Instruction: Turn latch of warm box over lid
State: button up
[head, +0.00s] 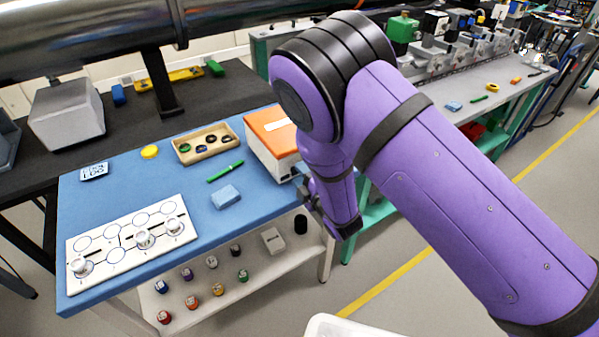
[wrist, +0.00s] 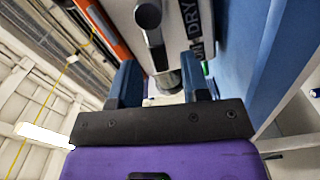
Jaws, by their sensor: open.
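The warm box (head: 262,148) is a pale box with an orange lid (head: 272,128), at the right end of the blue table. In the wrist view its pale front faces me, with the orange lid edge (wrist: 103,28) at left and a dark label reading "DRY" in part. In the head view my arm hides the latch.
The blue table (head: 130,185) also holds a wooden tray (head: 208,150), a green pen (head: 225,172), a blue block (head: 226,196) and a white panel with knobs (head: 130,240). A shelf below (head: 255,285) holds several small bottles. The blue surface (wrist: 262,60) lies close at right in the wrist view.

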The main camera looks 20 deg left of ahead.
jog(key=shift+w+a, duration=0.45)
jog(key=shift+a, duration=0.05)
grip_shut()
